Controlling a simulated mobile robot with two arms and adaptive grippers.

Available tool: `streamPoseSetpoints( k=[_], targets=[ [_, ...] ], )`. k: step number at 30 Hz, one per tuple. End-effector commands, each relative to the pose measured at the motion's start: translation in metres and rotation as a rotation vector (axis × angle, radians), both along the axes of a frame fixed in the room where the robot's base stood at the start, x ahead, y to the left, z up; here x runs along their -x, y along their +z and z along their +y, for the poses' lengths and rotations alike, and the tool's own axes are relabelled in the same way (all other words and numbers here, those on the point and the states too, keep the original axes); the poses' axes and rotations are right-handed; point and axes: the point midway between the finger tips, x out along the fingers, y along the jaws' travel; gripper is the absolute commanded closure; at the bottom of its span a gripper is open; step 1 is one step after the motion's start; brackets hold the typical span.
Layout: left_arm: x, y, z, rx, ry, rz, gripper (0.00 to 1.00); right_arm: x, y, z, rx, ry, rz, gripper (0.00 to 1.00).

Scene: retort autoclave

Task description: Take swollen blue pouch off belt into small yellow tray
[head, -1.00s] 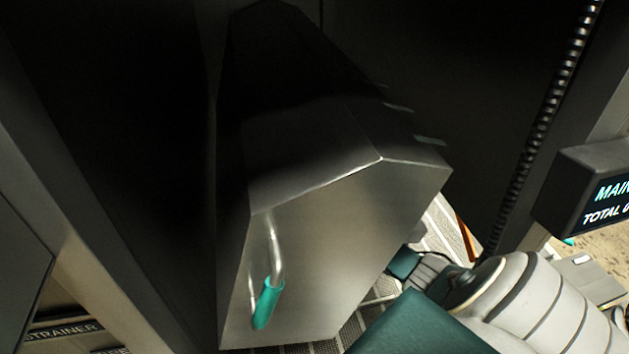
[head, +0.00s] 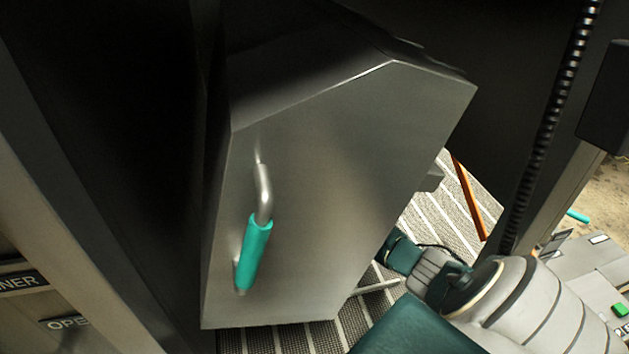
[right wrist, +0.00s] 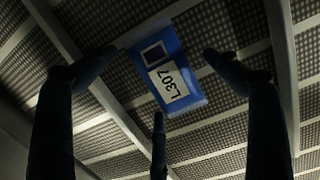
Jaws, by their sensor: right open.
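The blue pouch (right wrist: 185,45) lies on the belt (right wrist: 105,105) in the right wrist view. It has a white label reading L307 and a dark square patch. I cannot tell from this view how swollen it is. My right gripper (right wrist: 155,78) is open, its dark fingers spread around the pouch; whether they touch it is unclear. In the head view my right arm comes in from the right, and its gripper is hidden behind a metal housing. The pouch is hidden there too. The small yellow tray and my left gripper are not in view.
The large metal housing (head: 340,190) with a teal-gripped handle (head: 255,250) blocks much of the head view. Ribbed belt (head: 440,215) shows beside and below it. An orange bar (head: 468,200) stands behind. A control panel with a green button (head: 620,311) is at lower right.

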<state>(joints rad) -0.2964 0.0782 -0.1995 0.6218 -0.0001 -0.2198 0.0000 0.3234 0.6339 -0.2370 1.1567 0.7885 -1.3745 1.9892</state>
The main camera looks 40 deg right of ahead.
Motion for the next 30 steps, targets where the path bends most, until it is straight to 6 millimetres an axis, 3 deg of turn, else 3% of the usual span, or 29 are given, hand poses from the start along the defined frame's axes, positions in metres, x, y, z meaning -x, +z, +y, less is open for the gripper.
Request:
streamPoseSetpoints(
  k=[1, 8, 16, 30],
  targets=[
    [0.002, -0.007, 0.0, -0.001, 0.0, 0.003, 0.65, 0.0, -0.005, 0.0, 0.0, 0.0, -0.001, 0.11],
    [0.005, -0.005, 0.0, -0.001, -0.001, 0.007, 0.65, 0.0, -0.003, 0.0, 0.0, 0.0, 0.0, 0.11],
    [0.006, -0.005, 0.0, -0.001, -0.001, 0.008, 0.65, 0.0, -0.003, 0.0, 0.0, 0.0, 0.0, 0.61],
    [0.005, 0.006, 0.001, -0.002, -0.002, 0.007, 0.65, 0.0, 0.007, 0.0, 0.0, -0.001, 0.0, 0.63]
  ],
)
